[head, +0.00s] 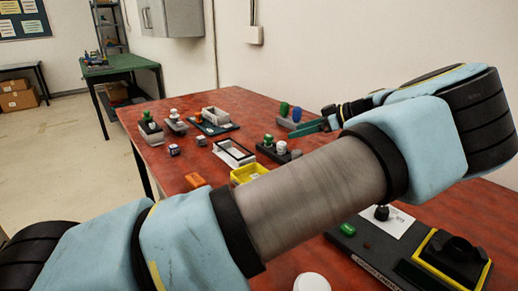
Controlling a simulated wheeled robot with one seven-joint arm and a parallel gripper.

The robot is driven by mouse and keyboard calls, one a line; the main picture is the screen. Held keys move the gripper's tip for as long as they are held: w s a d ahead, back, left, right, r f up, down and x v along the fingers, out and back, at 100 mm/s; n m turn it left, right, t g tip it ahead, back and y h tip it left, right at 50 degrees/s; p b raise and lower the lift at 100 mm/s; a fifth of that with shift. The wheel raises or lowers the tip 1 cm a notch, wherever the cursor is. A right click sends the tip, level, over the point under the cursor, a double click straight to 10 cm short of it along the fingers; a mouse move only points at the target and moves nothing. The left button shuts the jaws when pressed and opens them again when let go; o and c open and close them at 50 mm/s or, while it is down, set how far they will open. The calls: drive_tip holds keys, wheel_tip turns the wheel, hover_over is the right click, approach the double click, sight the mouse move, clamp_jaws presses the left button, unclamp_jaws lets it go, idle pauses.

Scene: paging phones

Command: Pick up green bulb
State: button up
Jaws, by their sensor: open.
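Several small green pieces are in view, and I cannot tell for certain which one is the green bulb. One upright green piece (284,109) stands beside a blue one (297,114) on a grey block near the wall. Another green piece (268,140) stands on a dark base at mid-table. A third green piece (347,229) lies on the dark panel at front right. My gripper (308,128) has green fingers, is open, and looks empty. It is just in front of the grey block with the green and blue pieces; its exact gap to them is unclear.
The red table (160,110) holds a yellow bin (248,174), a white open frame (233,153), a grey tray (215,115) and an orange block (195,181). A dark panel (375,262) lies at front right. My arm hides much of the near table.

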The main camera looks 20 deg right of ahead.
sight(272, 138)
drive_tip(key=p+x, duration=0.1)
drive_tip(key=x, duration=0.2)
drive_tip(key=p+x, duration=0.1)
drive_tip(key=x, duration=0.2)
drive_tip(key=shift+w+a+r, duration=0.1)
drive_tip(key=shift+w+a, duration=0.15)
drive_tip(key=p+x, duration=0.2)
drive_tip(key=x, duration=0.2)
drive_tip(key=shift+w, duration=0.15)
clamp_jaws()
